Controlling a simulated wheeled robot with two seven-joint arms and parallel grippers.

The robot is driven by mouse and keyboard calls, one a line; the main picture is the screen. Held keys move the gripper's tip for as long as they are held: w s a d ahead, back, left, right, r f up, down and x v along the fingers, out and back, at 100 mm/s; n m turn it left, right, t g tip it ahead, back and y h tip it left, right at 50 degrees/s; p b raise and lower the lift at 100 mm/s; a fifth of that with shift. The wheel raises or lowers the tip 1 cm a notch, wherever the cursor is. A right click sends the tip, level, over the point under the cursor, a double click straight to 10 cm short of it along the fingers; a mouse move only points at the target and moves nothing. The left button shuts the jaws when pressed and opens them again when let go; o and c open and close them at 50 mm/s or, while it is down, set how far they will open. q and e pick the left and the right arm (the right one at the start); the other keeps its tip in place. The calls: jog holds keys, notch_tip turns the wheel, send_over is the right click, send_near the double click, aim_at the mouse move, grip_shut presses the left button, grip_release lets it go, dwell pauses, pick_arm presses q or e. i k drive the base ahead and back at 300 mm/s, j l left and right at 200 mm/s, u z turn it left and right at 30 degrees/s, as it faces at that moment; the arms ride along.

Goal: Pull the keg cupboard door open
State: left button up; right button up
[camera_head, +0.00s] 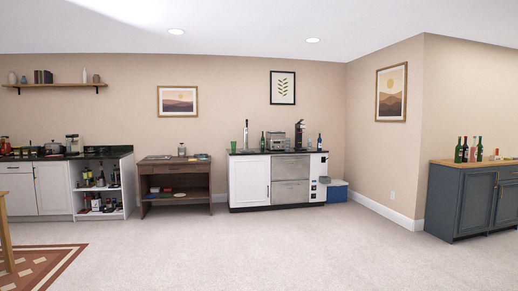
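A white cabinet door (249,181) is on the left part of the bar unit against the back wall. It looks shut and has a small dark handle near its right edge. A tall tap (246,134) stands on the dark counter above it, so this looks like the keg cupboard. Steel drawer fronts (291,180) are directly right of the door, shut. The unit is well ahead of me across the floor. Neither of my grippers is in view.
Open light carpet (270,253) lies between me and the unit. A wooden side table (175,188) stands to its left, a blue cooler (337,192) at its right. A dark blue cabinet (462,201) stands on the right, a patterned rug (42,265) at lower left.

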aim_at(250, 176)
jog(key=i+z, duration=0.15)
jog(key=i, duration=7.25)
jog(key=i+u, duration=0.1)
jog(key=i, duration=1.15)
jog(key=i+l+u, duration=0.15)
jog(key=i, duration=0.45)
jog(key=i+l, duration=0.1)
jog(key=i, duration=0.5)
jog(key=i+l+u, duration=0.15)
jog(key=i, duration=0.45)
